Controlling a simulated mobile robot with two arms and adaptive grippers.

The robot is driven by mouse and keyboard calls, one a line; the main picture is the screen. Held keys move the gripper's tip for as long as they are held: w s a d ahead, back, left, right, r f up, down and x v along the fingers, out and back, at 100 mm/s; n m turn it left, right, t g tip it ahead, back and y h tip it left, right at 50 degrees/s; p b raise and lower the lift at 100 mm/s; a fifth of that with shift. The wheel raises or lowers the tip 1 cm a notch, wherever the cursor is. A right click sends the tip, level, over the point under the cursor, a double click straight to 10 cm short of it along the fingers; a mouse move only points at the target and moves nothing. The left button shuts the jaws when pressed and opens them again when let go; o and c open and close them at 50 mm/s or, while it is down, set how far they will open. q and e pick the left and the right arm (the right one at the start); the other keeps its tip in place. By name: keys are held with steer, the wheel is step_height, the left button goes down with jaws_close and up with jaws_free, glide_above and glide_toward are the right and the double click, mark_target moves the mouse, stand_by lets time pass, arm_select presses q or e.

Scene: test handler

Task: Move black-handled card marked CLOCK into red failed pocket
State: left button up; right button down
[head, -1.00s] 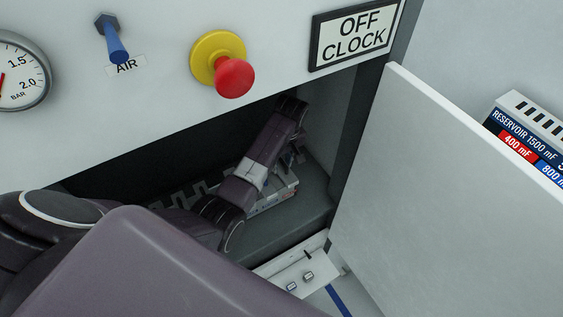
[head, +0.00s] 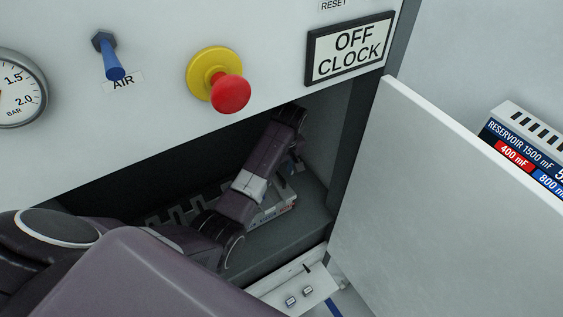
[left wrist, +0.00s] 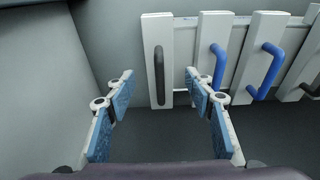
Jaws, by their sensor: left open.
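In the left wrist view a pale card with a black handle (left wrist: 159,75) stands upright at the left end of a row. No CLOCK marking can be read on it. My left gripper (left wrist: 158,90) is open, its blue-padded fingers on either side of the handle's line and in front of it, with nothing between them. In the head view my left arm reaches into the dark bay, and the gripper (head: 291,166) is small and partly hidden behind my wrist. My right gripper is not in view. I cannot make out a red failed pocket.
Cards with blue handles (left wrist: 217,68) stand close to the right of the black-handled one. A grey side wall (left wrist: 45,75) is at the left. In the head view an open door (head: 450,190) bounds the bay on the right. A red stop button (head: 229,94) sits above.

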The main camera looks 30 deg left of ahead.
arm_select(q)
steer(key=r, duration=0.3)
steer(key=d+r, duration=0.1)
steer(key=r, duration=0.4)
steer(key=shift+s+d+r, duration=0.15)
steer(key=shift+s+r, duration=0.2)
steer(key=shift+s+f, duration=0.1)
stand_by(0.3)
